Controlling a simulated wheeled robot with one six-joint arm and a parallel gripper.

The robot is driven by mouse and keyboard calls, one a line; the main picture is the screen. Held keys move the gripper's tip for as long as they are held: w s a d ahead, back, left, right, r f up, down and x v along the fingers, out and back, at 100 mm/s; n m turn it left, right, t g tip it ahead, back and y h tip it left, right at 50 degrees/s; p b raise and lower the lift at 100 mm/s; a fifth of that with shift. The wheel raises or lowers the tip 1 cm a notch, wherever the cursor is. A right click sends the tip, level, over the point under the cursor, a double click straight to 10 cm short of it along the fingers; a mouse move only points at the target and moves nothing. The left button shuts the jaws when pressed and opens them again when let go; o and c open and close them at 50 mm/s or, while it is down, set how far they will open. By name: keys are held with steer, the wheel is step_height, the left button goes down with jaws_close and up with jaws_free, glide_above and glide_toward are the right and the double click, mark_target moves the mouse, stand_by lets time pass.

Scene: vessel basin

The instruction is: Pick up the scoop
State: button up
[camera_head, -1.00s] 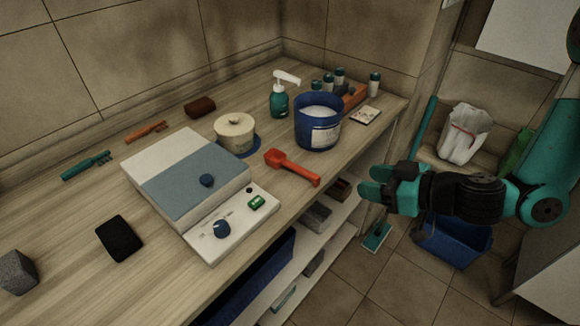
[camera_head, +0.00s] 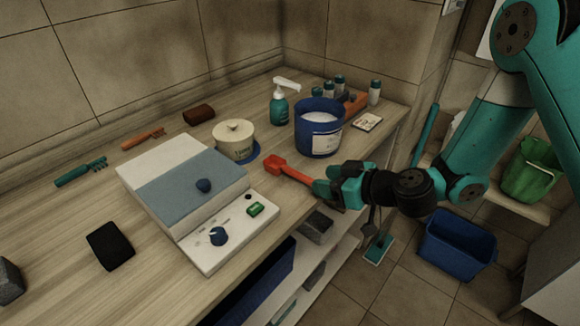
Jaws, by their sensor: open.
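The red-orange scoop (camera_head: 287,171) lies on the wooden counter (camera_head: 70,225), between the white device and the blue tub. Its bowl end points left and its handle runs right toward the counter's front edge. My gripper (camera_head: 322,188) is at the handle end, reaching in from the right. The jaws are open, and the fingers hide the tip of the handle. I cannot tell whether the handle lies between the fingers or whether they touch it.
A blue tub (camera_head: 318,142) stands close behind my gripper. A white and blue-grey device (camera_head: 190,185) is to the left. A lidded cream pot (camera_head: 235,146) and a pump bottle (camera_head: 279,106) stand behind the scoop. A shelf (camera_head: 330,262) is below the counter.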

mark_target(309, 178)
steer(key=shift+p+x, duration=1.55)
steer(key=shift+x, duration=1.5)
jaws_close()
